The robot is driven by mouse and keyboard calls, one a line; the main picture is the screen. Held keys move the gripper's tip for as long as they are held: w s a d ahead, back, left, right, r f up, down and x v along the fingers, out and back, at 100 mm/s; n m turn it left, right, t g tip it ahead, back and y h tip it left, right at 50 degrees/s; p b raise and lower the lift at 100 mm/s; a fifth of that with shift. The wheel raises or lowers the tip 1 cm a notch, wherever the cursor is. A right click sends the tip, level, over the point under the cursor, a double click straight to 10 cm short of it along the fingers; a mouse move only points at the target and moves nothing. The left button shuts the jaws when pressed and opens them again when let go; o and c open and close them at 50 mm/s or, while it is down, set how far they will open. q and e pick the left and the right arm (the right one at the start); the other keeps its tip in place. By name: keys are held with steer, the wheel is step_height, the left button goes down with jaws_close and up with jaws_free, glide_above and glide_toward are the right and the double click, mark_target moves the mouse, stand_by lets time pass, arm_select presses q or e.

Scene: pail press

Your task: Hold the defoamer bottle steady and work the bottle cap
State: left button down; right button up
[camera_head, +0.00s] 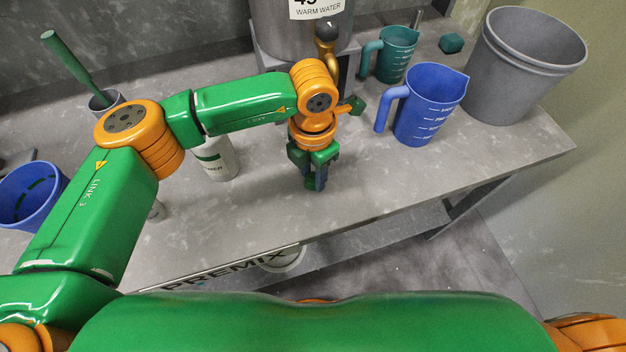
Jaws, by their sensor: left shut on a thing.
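A white bottle with a green band (217,161) stands on the bench, partly behind my left forearm. A small pale object (157,211) shows beside my left arm, mostly covered. My right gripper is out of view.
A blue jug (425,112), a teal jug (395,58) and a grey pail (520,75) stand at the right. A steel warm-water tank (285,35) with a tap is behind. A blue container (27,200) is at left. The bench front near the gripper is clear.

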mark_target(313, 178)
arm_select(q)
step_height(313, 178, up, 3)
steer(key=shift+r+p, duration=0.1)
steer(key=shift+p, duration=0.5)
